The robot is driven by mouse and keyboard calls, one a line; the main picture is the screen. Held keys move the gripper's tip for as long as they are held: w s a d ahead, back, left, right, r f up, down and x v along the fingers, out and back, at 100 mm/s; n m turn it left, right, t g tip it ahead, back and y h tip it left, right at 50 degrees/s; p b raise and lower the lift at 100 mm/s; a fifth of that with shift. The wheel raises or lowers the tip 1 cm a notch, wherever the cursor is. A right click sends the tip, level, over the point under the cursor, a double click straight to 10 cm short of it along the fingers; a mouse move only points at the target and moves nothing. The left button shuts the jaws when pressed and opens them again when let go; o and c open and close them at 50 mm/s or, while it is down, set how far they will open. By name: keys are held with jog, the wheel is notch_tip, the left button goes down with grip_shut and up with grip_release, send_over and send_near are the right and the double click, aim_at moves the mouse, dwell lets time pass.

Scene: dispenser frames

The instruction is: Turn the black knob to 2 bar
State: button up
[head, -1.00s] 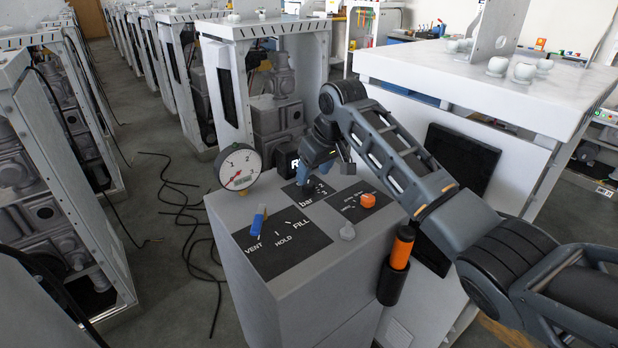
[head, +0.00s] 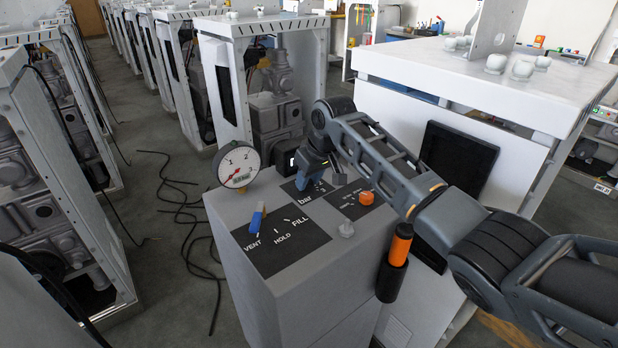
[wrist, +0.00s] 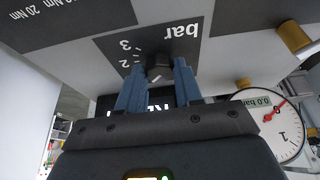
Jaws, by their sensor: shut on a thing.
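The black knob (wrist: 159,70) sits on the dark "bar" plate (wrist: 183,48), beside ticks and the numbers 2 and 3. My gripper (wrist: 159,77) has its blue fingers on both sides of the knob and is shut on it. In the head view my gripper (head: 311,176) stands over the bar plate and hides the knob. Which mark the knob points to cannot be made out. The round white gauge (head: 237,164) with a red needle stands left of my gripper. In the wrist view the gauge (wrist: 272,122) has a display that appears to read 0.0 bar.
A blue lever (head: 257,218) stands on the VENT, HOLD, FILL plate. An orange knob (head: 366,198) and a small grey knob (head: 346,229) are close by. An orange-handled tool (head: 401,243) sits in a black holder on the cabinet's right side.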

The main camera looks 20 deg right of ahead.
jog(key=c, duration=0.4)
jog(key=shift+a+m+p, duration=0.1)
jog(key=shift+m+p, duration=0.2)
jog(key=shift+p, duration=0.15)
jog(key=m+h+p, duration=0.1)
jog(key=m+p, duration=0.1)
jog(key=shift+a+r+m, duration=0.1)
jog(key=shift+a+m, duration=0.05)
jog(key=shift+m, duration=0.25)
jog(key=m+h+p, duration=0.1)
jog(key=m, duration=0.2)
jog(key=shift+a+h, duration=0.1)
jog(key=shift+h, duration=0.2)
jog(key=shift+m+h, duration=0.4)
jog(key=shift+m, duration=0.7)
